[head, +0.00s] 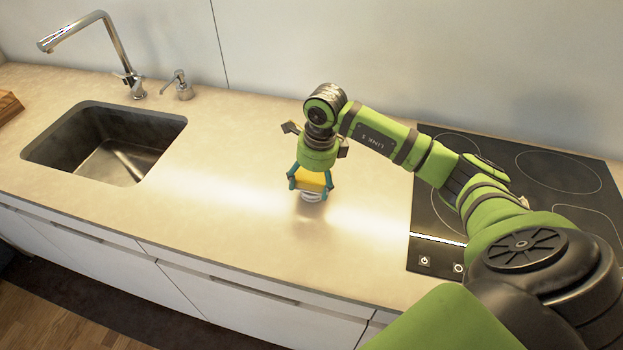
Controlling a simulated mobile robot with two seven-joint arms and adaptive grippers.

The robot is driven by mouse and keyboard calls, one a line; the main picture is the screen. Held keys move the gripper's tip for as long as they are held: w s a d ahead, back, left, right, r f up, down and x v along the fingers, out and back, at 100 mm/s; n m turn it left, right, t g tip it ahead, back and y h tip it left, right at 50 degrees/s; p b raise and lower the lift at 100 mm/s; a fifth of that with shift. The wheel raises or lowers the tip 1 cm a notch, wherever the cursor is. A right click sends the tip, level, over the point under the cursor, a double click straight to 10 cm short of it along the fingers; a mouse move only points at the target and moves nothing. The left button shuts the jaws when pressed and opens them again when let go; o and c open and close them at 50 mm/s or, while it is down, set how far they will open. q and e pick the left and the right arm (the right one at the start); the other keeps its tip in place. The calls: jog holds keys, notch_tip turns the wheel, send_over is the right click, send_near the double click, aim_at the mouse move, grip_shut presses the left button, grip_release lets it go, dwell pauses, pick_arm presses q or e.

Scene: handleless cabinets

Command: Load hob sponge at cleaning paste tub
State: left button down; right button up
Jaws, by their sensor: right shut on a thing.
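My right gripper (311,184) is shut on a yellow sponge (311,177) above the counter, between the sink and the hob. A small whitish round tub (311,197), which looks like the cleaning paste tub, shows directly below the sponge. The sponge overlaps the tub in this view, and I cannot tell whether they touch. The tub's top is hidden by the sponge and the gripper. The black hob (440,215) lies to the right, partly behind my right arm. My left gripper is not in view.
A sink (110,145) with a tall faucet (105,45) and a soap dispenser (180,85) is at the left. A wooden object (8,106) sits at the far left edge. The counter (230,220) around the tub is clear. White cabinet fronts (230,305) lie below it.

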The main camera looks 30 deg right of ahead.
aim_at(309, 177)
jog(key=shift+f+b, duration=0.3)
jog(key=shift+f, duration=0.1)
dwell(1.6)
jog(key=shift+r+p, duration=0.4)
jog(key=shift+r, duration=0.5)
jog(key=shift+r+p, duration=1.55)
jog(key=shift+r, duration=1.1)
